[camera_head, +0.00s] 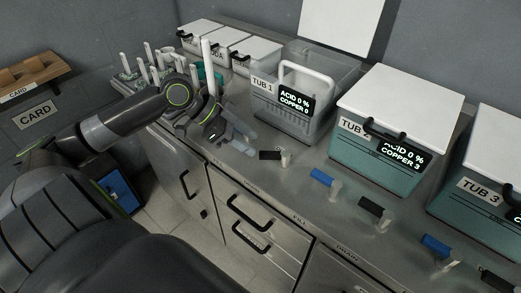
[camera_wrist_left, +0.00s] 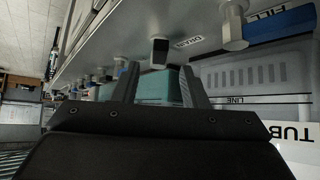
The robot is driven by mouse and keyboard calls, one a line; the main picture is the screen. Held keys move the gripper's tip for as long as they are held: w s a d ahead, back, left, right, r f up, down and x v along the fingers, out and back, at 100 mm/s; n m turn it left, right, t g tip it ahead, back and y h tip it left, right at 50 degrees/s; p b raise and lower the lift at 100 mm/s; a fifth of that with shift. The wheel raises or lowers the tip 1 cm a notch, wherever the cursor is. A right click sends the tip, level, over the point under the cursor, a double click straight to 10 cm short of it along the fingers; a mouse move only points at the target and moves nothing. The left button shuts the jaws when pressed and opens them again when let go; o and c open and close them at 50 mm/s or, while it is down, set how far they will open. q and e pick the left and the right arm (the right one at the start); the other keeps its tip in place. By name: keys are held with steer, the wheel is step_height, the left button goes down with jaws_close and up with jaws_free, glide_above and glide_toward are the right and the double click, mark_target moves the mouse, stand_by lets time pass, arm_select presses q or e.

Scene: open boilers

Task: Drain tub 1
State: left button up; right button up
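Tub 1 (camera_head: 325,68) is a see-through grey tub with a slotted front and a white loop handle inside; I see no coloured liquid. Its display (camera_head: 294,101) reads acid 0 %, copper 0. Its front with the label also shows in the left wrist view (camera_wrist_left: 250,78). A black drain lever (camera_head: 270,155) sits on the counter before it, also in the left wrist view (camera_wrist_left: 159,52). My right gripper is out of view.
Tub 2 (camera_head: 375,158) and tub 3 (camera_head: 475,205) hold teal contents under white lids, with more levers before them. Small white-lidded boxes (camera_head: 250,50) and a rack of upright white handles (camera_head: 145,72) stand at the left. Drawers with black handles (camera_head: 250,213) are below the counter.

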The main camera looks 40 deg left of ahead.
mark_target(266, 153)
arm_select(q)
steer(key=shift+x, duration=2.45)
jaws_close()
